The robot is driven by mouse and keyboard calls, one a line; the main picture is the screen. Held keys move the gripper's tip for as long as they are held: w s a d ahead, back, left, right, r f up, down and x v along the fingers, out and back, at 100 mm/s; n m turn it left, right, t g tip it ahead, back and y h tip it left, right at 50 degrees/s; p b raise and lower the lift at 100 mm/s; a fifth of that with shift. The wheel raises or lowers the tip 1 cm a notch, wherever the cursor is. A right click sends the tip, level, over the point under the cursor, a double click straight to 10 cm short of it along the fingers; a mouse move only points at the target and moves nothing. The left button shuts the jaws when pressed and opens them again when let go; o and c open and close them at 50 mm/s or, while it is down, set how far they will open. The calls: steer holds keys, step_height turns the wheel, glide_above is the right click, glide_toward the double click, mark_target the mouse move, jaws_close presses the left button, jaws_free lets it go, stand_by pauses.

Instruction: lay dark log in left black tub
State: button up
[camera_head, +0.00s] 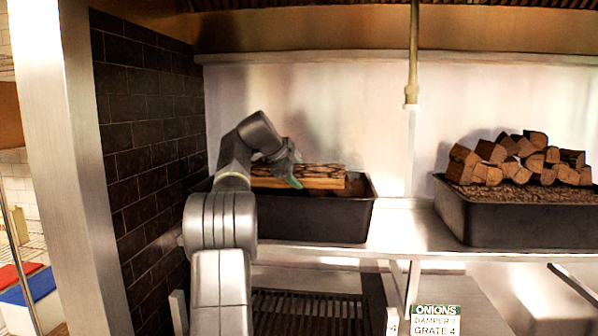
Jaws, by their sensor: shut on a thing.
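My gripper (291,172) is over the left black tub (312,226), with its greenish fingers shut on a log (322,182). The log has dark, rough bark on top and a pale orange-brown split side. It lies roughly level, lengthwise across the tub at about rim height. Its left end is partly hidden behind my arm. Darker brown wood (356,188) shows inside the tub, behind and below the log's right end. The tub's floor is hidden by its front wall, so I cannot tell whether the log touches anything below.
A second black tub (520,222) at the right holds a heap of split logs (524,158). Both tubs stand on a steel shelf (405,232), with bare shelf between them. A dark brick wall (150,120) is close on the left. A pipe (412,60) hangs above.

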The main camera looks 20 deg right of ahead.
steer(key=o, duration=1.6)
steer(key=shift+s+r, duration=0.1)
steer(key=shift+r, duration=0.05)
steer(key=b+v, duration=0.1)
steer(key=v, duration=1.3)
steer(key=shift+s, duration=0.1)
